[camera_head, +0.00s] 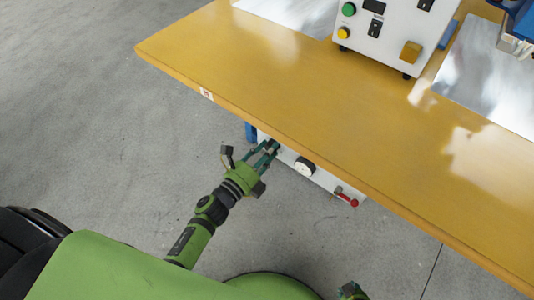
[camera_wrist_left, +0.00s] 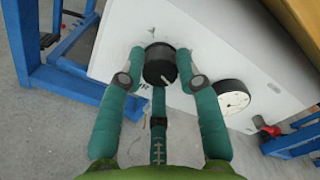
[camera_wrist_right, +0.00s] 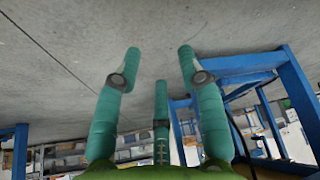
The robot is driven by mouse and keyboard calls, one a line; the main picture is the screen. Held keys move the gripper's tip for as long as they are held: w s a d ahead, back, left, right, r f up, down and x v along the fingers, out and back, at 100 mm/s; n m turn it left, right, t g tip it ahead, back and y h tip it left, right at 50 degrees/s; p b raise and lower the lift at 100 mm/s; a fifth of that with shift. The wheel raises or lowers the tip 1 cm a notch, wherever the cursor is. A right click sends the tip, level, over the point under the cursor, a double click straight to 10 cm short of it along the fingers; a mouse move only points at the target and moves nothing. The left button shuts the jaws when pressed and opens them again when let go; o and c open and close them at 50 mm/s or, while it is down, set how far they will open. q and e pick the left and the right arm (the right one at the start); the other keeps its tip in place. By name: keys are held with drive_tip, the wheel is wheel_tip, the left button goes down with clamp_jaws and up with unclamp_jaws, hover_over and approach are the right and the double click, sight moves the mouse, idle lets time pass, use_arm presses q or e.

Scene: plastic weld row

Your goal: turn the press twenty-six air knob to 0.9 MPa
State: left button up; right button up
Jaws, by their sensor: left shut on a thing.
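The air knob (camera_wrist_left: 160,65) is black and round with a white pointer mark, on a white panel (camera_wrist_left: 125,30) under the table edge. My left gripper (camera_wrist_left: 160,70) has its green fingers on both sides of the knob and is shut on it. In the head view my left gripper (camera_head: 268,152) reaches to the panel and its fingers hide most of the knob. A round white gauge (camera_wrist_left: 232,97) sits right of the knob; it also shows in the head view (camera_head: 304,167). Its reading is too small to tell. My right gripper (camera_wrist_right: 160,65) is open and empty.
A red-handled valve (camera_head: 347,199) sits at the panel's right end. The yellow tabletop (camera_head: 290,85) overhangs the panel. A white control box (camera_head: 385,35) with buttons stands on it. Blue table legs (camera_wrist_left: 55,85) flank the panel. The grey floor at left is clear.

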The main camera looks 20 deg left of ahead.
use_arm(q)
drive_tip(key=shift+m+b, duration=1.15)
drive_tip(key=shift+m, duration=1.15)
use_arm(e)
drive_tip(key=shift+s+a+g, duration=0.35)
drive_tip(key=shift+s+g, duration=0.2)
drive_tip(key=shift+g, duration=0.05)
use_arm(q)
drive_tip(key=shift+w+r, duration=0.1)
drive_tip(key=shift+r, duration=0.05)
drive_tip(key=o, duration=1.1)
drive_tip(key=shift+o, duration=0.2)
